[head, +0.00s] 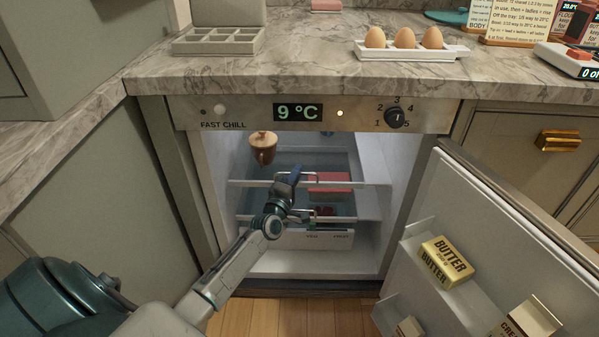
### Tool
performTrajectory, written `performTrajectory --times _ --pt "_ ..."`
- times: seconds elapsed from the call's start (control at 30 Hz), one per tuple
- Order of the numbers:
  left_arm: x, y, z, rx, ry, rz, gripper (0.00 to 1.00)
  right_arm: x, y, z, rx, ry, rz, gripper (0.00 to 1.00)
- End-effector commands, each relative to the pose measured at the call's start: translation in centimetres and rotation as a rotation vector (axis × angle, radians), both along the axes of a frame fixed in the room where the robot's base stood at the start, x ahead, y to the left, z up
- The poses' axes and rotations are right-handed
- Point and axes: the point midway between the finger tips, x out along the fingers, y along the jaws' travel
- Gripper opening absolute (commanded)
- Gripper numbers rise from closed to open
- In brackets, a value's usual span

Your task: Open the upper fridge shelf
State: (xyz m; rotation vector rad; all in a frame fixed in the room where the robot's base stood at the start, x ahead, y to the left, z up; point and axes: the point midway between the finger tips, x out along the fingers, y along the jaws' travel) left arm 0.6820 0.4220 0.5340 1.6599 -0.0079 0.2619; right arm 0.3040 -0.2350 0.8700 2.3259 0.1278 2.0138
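The fridge under the counter is open, its door (470,240) swung out to the right. The upper shelf (350,184) shows as a pale front rail across the inside. A second, lower rail (345,219) runs below it. A pink-red box (330,180) shows behind the upper rail. My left gripper (292,181) is inside the fridge opening, at the upper rail just left of the box. It overlaps the rail in the picture; whether it touches or grips it is unclear. The fingers are small and partly hidden by the wrist. My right gripper is out of view.
A brown lidded pot (263,150) is at the upper left inside the fridge. A white drawer front (325,239) lies below the lower rail. The open door holds butter (447,262) and a carton (527,322). An egg tray (407,53) stands on the marble counter (300,70).

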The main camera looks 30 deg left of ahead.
Motion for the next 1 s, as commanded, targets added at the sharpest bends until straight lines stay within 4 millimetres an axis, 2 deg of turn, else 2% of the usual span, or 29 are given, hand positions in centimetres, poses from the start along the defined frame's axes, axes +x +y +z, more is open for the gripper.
performTrajectory --times 0.03,0.2,0.53,0.57,0.63,0.67,1.0 --pt "0.8 0.1 0.0 0.000 -0.002 0.001 0.18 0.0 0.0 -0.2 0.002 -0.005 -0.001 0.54" --pt "2.1 0.3 0.3 0.001 0.000 0.000 0.18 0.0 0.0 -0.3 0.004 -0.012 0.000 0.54" --pt "2.5 0.4 0.4 0.001 0.001 -0.001 0.18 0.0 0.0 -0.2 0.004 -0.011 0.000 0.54" --pt "2.5 0.4 0.4 0.001 0.001 -0.001 0.16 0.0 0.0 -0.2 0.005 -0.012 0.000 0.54" --pt "2.5 0.4 0.4 0.001 0.001 -0.001 0.02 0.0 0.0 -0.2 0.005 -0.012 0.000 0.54" --pt "2.5 0.4 0.4 0.001 0.001 -0.001 0.00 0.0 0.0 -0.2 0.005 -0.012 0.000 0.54" --pt "2.4 0.3 0.4 0.001 0.002 -0.001 0.00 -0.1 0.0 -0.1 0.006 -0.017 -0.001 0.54"
